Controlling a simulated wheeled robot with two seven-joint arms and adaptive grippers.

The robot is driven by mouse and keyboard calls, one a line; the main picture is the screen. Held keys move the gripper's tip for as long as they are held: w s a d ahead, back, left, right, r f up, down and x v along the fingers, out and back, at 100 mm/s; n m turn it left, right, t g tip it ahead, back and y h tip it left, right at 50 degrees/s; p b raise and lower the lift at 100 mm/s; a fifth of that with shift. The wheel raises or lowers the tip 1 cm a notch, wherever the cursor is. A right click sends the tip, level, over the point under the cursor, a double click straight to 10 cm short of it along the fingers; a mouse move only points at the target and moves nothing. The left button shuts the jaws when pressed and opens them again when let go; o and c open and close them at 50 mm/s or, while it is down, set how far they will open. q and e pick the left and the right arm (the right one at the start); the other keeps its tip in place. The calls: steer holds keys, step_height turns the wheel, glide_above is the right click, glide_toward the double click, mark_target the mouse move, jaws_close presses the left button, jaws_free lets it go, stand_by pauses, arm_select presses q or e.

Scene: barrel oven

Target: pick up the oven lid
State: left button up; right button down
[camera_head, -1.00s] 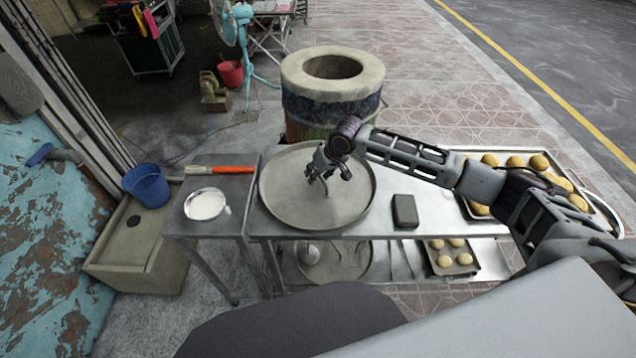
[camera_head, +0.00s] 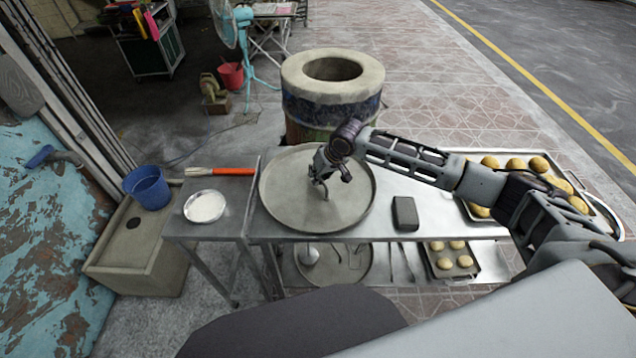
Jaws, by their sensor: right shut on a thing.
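The oven lid (camera_head: 290,208) is a large round grey metal disc lying on the steel table, near its left part. My right gripper (camera_head: 323,192) is over the middle of the lid, shut on its handle, which is mostly hidden by the fingers. The lid looks flat on the table; I cannot tell if it is lifted at all. The barrel oven (camera_head: 332,105) stands just behind the table, its round top opening uncovered. My left gripper is not in view.
A dark block (camera_head: 405,212) lies right of the lid, and a tray of dough balls (camera_head: 470,210) farther right. On the left side table are a white bowl (camera_head: 205,206) and an orange-handled brush (camera_head: 232,171). A lower shelf holds another tray (camera_head: 470,272).

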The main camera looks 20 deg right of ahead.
steer(key=shift+r, duration=0.15)
steer(key=shift+r, duration=4.95)
